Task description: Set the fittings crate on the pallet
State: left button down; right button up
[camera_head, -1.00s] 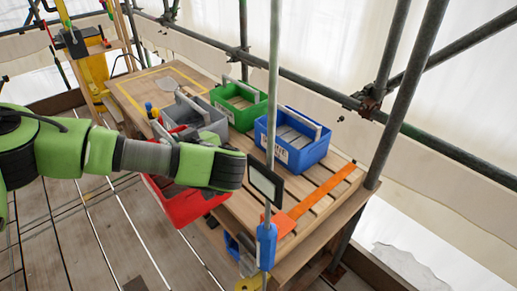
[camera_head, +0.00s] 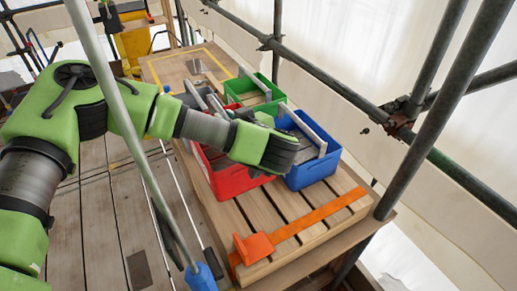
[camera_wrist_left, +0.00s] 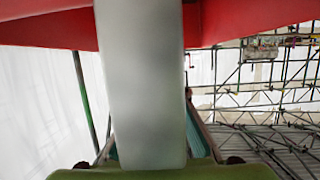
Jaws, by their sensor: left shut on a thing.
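A red crate (camera_head: 232,180), which I take for the fittings crate, is at the left side of the slatted wooden pallet (camera_head: 262,207). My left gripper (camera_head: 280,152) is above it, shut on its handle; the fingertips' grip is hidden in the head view. In the left wrist view, the pale grey handle (camera_wrist_left: 140,85) fills the middle, with the red crate (camera_wrist_left: 245,20) across the top. I cannot tell whether the crate's base touches the pallet. My right gripper is not in view.
A blue crate (camera_head: 312,176) stands close right of the red one, a green crate (camera_head: 268,105) behind. A grey crate (camera_head: 190,99) is at the back left. An orange strip (camera_head: 320,212) with an upright stop (camera_head: 254,247) crosses the bare front. A pole (camera_head: 135,130) crosses the left foreground.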

pick_arm(q)
jog(key=f, duration=0.1)
jog(key=f+p, duration=0.1)
jog(key=f, duration=0.2)
jog(key=shift+s+a+f+p, duration=0.1)
jog(key=shift+a+f+p, duration=0.15)
jog(key=shift+f+p, duration=0.15)
notch_tip(320, 180, down, 4)
jog(key=shift+d+r+p, duration=0.1)
jog(key=shift+d+p, duration=0.05)
jog(key=shift+p, duration=0.5)
jog(key=shift+f, duration=0.35)
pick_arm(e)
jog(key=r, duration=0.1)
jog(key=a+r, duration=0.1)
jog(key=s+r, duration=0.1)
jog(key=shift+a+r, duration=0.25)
pick_arm(q)
jog(key=shift+f, duration=0.15)
jog(key=c, duration=2)
grip_release()
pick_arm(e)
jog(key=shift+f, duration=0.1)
pick_arm(q)
jog(key=shift+s, duration=0.1)
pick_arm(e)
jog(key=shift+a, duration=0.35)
